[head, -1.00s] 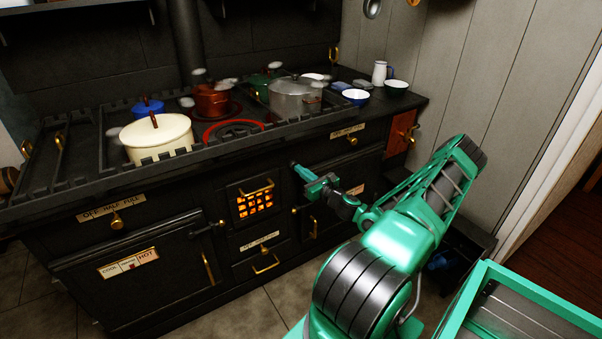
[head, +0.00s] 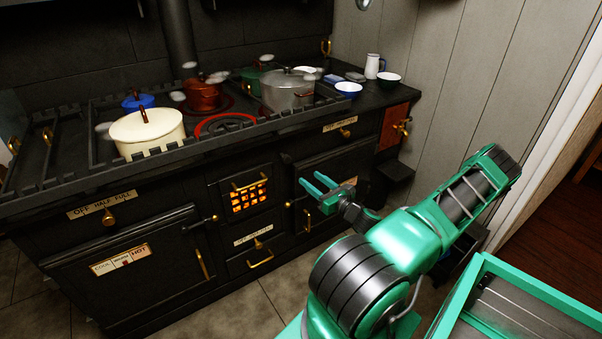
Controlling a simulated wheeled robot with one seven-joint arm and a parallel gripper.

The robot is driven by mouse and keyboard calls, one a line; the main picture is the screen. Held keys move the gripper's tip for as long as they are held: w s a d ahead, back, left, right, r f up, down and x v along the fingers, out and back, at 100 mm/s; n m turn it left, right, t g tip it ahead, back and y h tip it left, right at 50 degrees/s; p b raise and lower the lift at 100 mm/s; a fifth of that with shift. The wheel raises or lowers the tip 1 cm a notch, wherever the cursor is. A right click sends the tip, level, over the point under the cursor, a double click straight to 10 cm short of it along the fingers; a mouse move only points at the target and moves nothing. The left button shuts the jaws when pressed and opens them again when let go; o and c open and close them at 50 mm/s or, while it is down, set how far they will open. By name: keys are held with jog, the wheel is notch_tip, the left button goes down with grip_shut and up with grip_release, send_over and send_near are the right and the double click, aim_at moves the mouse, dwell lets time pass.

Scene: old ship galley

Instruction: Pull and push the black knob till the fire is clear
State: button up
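I cannot tell whether this is the task's black knob. My gripper (head: 310,181) is in front of the oven door right of the fire. Its two green fingers point left, apart, with nothing seen between them. It appears clear of the range front. Below the fire is a labelled drawer (head: 240,262) with a brass knob and handle.
On the range top stand a cream pot (head: 148,135), a blue pot (head: 138,102), a red-brown pot (head: 203,96) and a grey pot (head: 287,93), with white steam puffs. Bowls and a jug (head: 373,66) stand at the right. Tiled floor (head: 240,315) lies clear before the range.

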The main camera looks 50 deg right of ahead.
jog(key=m, duration=0.2)
send_near(288, 160)
jog(key=shift+h, duration=0.3)
jog(key=w, duration=0.3)
jog(key=w+d, duration=0.1)
jog(key=w, duration=0.7)
jog(key=shift+d+f, duration=0.1)
jog(key=shift+d, duration=0.1)
jog(key=shift+s, duration=0.1)
